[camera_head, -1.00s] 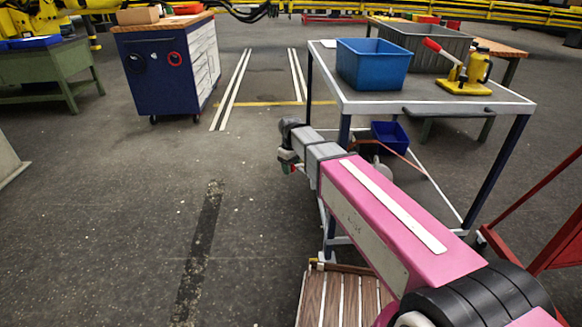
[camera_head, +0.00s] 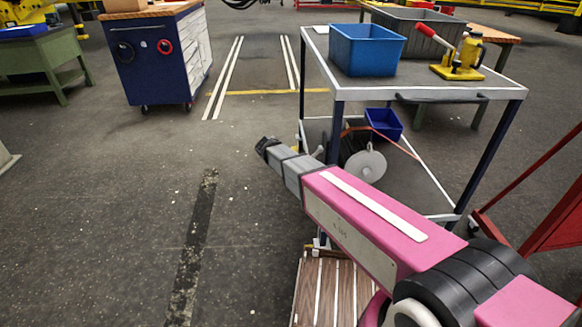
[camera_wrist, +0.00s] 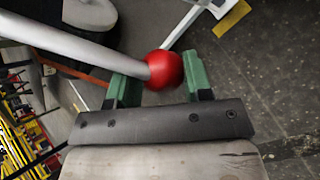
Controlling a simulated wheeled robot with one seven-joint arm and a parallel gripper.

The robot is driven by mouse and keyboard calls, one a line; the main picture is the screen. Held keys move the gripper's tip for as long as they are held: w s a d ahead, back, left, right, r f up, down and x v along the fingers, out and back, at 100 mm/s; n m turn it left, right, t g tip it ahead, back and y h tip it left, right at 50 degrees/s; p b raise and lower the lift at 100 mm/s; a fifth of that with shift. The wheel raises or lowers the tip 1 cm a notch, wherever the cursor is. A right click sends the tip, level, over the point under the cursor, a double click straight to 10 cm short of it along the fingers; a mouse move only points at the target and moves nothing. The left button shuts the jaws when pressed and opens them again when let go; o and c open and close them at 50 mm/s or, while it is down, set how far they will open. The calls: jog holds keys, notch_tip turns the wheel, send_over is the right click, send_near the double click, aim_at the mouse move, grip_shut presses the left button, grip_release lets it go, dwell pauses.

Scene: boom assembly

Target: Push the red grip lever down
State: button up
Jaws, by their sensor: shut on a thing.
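In the wrist view a red ball knob (camera_wrist: 168,69) sits on the end of a thick grey rod (camera_wrist: 75,42), which comes in from the upper left. My gripper (camera_wrist: 162,77) has two green fingers, one on each side of the knob, and is shut on it. In the head view my pink arm reaches toward the left of the cart. Its dark end (camera_head: 266,147) shows, but the fingers, knob and rod cannot be made out there. A yellow tool (camera_head: 459,62) with a red-ended handle (camera_head: 428,32) stands apart on the cart top.
The cart (camera_head: 425,93) carries a blue bin (camera_head: 366,52) and stands just beyond my arm. A reel (camera_head: 365,166) and a small blue bin (camera_head: 384,123) are on its lower shelf. A red frame (camera_head: 545,215) stands at right. The floor at left is open.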

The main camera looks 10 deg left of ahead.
jog(key=shift+w+d+f+h, duration=0.15)
jog(key=shift+d+f+h, duration=0.3)
jog(key=shift+d+h, duration=0.15)
jog(key=shift+w+d+f+h, duration=0.15)
jog(key=shift+d+f+h, duration=0.25)
jog(key=shift+d+h, duration=0.15)
jog(key=shift+w+d+f+t, duration=0.15)
jog(key=shift+d+f, duration=0.05)
jog(key=shift+d, duration=0.4)
jog(key=shift+w+d+f+t, duration=0.1)
jog(key=shift+d+f+t, duration=0.05)
jog(key=shift+d, duration=0.45)
grip_shut()
jog(key=shift+d+f, duration=0.1)
jog(key=shift+d, duration=0.45)
jog(key=o, duration=1.2)
grip_release()
jog(key=shift+d, duration=0.1)
jog(key=v, duration=1)
jog(key=shift+a+r, duration=0.3)
